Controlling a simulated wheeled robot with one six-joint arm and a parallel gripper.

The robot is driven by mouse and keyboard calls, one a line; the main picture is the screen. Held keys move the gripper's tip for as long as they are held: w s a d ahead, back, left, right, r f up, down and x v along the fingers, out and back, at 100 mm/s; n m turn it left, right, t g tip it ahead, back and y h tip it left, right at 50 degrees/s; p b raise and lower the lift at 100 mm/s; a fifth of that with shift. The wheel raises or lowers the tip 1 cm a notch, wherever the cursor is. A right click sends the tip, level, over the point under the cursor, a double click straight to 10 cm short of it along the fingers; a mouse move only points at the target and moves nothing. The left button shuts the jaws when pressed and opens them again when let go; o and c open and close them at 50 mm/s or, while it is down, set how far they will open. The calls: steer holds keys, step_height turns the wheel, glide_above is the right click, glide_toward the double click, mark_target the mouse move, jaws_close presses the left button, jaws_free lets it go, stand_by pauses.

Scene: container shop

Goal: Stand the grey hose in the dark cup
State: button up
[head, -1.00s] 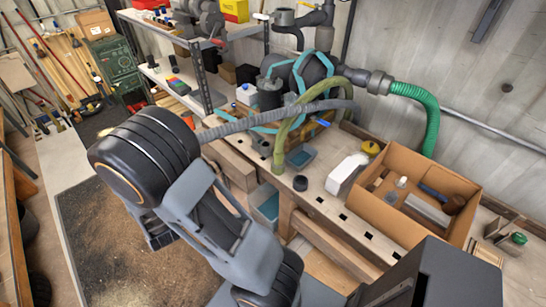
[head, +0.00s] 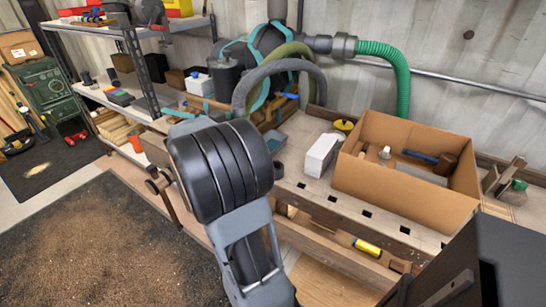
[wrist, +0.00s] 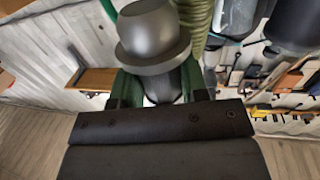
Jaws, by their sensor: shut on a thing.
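The grey hose (head: 285,64) arches over the bench in the head view, beside an olive-green hose (head: 290,48). Its left end drops behind my arm and is hidden there. In the wrist view my gripper (wrist: 160,88) is shut on a smooth grey rounded piece with a flange (wrist: 152,38), which appears to be the hose's end. In the head view my gripper is hidden behind my own wrist. I cannot surely pick out the dark cup; a dark canister (head: 226,78) stands left of the hoses, and a dark rounded body (wrist: 294,24) shows at the wrist view's upper right.
A cardboard box (head: 400,196) with tools stands on the bench, with a white box (head: 322,154) to its left. A green hose (head: 402,80) hangs along the wall. Shelving (head: 140,75) stands at the left; floor there is open.

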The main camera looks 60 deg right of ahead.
steer(key=s+d+f+m+g+y+b, duration=0.1)
steer(key=s+d+f+m+g+b, duration=0.15)
steer(key=s, duration=0.25)
steer(key=s+d+f+m+g+y+b, duration=0.1)
steer(key=s+d+m+g+y+b, duration=0.15)
steer(key=s+g, duration=0.2)
steer(key=shift+h, duration=0.45)
steer(key=shift+a+f+b, duration=0.2)
steer(key=shift+f+b, duration=2.9)
steer(key=shift+f, duration=0.25)
steer(key=shift+w+a+f+p, duration=0.1)
steer(key=shift+w+a+p, duration=0.1)
steer(key=shift+p, duration=0.2)
steer(key=shift+s+p, duration=0.1)
steer(key=shift+p, duration=0.4)
steer(key=shift+f, duration=1.4)
steer(key=o, duration=1.2)
